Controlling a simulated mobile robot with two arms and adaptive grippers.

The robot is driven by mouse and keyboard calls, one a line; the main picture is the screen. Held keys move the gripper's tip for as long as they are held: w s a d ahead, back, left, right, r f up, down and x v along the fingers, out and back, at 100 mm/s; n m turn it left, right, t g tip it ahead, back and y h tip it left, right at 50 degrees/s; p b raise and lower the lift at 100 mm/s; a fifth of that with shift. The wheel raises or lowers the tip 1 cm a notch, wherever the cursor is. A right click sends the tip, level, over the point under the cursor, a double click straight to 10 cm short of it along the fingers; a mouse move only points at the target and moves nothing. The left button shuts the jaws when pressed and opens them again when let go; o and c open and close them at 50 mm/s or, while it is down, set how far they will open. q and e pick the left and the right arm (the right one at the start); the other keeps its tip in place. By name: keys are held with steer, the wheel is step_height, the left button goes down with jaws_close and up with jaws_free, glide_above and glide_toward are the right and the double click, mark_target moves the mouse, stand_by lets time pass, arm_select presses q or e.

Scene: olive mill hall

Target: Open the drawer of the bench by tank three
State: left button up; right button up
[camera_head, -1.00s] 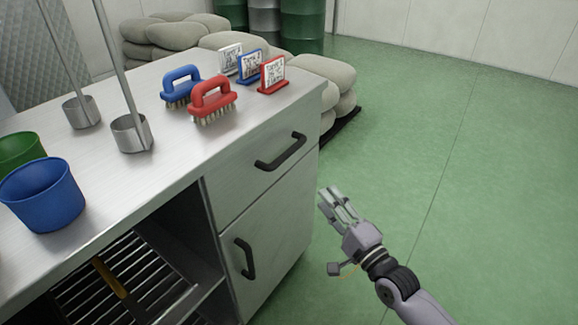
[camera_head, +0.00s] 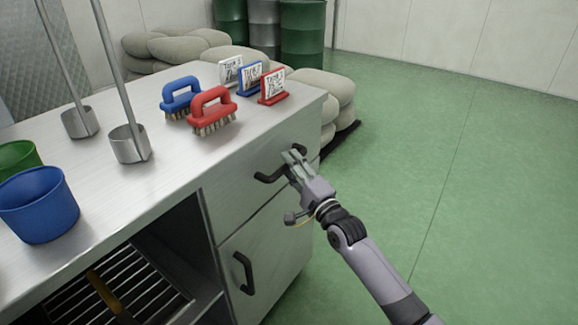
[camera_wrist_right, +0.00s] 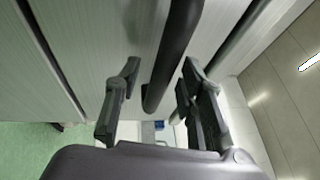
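The bench (camera_head: 110,180) is a metal bench with a drawer (camera_head: 237,193) at its upper right, which looks shut. The drawer has a dark bar handle (camera_head: 266,179), partly hidden by my right gripper (camera_head: 292,158). The handle also shows in the right wrist view (camera_wrist_right: 172,55), where it runs between the two spread fingers of my right gripper (camera_wrist_right: 155,95). The fingers stand apart from the handle on both sides. A door with a dark handle (camera_head: 243,272) is below the drawer. My left gripper is not in view.
On the bench top stand a blue brush (camera_head: 180,93), a red brush (camera_head: 212,106), small label signs (camera_head: 273,86), metal ladles (camera_head: 130,143) and a blue bucket (camera_head: 38,205). Sacks (camera_head: 325,90) lie behind the bench. The green floor (camera_head: 470,200) at right is free.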

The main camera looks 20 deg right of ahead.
steer(key=shift+w+a+r, duration=0.1)
steer(key=shift+w+a, duration=0.05)
steer(key=shift+w, duration=0.4)
steer(key=shift+c, duration=0.5)
jaws_close()
